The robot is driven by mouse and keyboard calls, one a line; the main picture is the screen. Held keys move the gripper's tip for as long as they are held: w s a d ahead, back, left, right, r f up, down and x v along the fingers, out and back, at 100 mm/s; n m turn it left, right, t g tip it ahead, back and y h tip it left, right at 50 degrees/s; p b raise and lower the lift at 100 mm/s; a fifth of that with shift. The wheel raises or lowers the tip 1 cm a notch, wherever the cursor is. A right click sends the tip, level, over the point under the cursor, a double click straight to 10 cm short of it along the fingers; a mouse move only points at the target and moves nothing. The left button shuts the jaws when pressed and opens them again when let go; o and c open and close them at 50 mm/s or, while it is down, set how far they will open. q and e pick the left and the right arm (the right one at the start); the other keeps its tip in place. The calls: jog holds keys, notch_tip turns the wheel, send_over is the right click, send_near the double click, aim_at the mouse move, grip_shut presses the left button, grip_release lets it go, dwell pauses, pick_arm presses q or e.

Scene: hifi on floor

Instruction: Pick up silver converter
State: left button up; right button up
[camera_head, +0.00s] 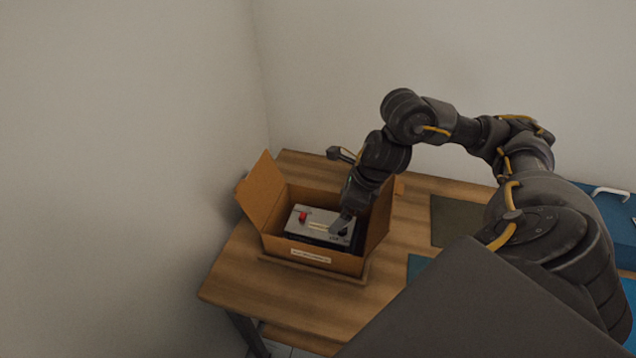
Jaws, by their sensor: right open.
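The silver converter (312,226) is a flat grey box with a red part on its top left. It lies inside an open cardboard box (312,257) on the wooden table. My right gripper (342,224) reaches down into the cardboard box at the converter's right end. It is open, and its fingertips are small and dark here, so I cannot tell whether they touch the converter. The arm hides part of the box's back right. My left gripper is not in view.
The cardboard flaps stand out at the left (258,185) and right. The wooden table (232,270) is bare at its front left. A dark mat (455,220) and a blue case (612,215) are to the right. Walls close off the left and back.

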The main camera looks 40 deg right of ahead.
aim_at(325, 223)
jog(key=x, duration=0.5)
jog(key=shift+w+a+f, duration=0.2)
jog(key=shift+w, duration=0.05)
jog(key=shift+p+x, duration=0.65)
jog(key=shift+x, duration=1.95)
jog(key=shift+r, duration=0.1)
jog(key=c, duration=1.5)
notch_tip(325, 223, up, 9)
jog(key=shift+f, duration=0.1)
jog(key=shift+r+p, duration=0.4)
jog(key=shift+r, duration=0.25)
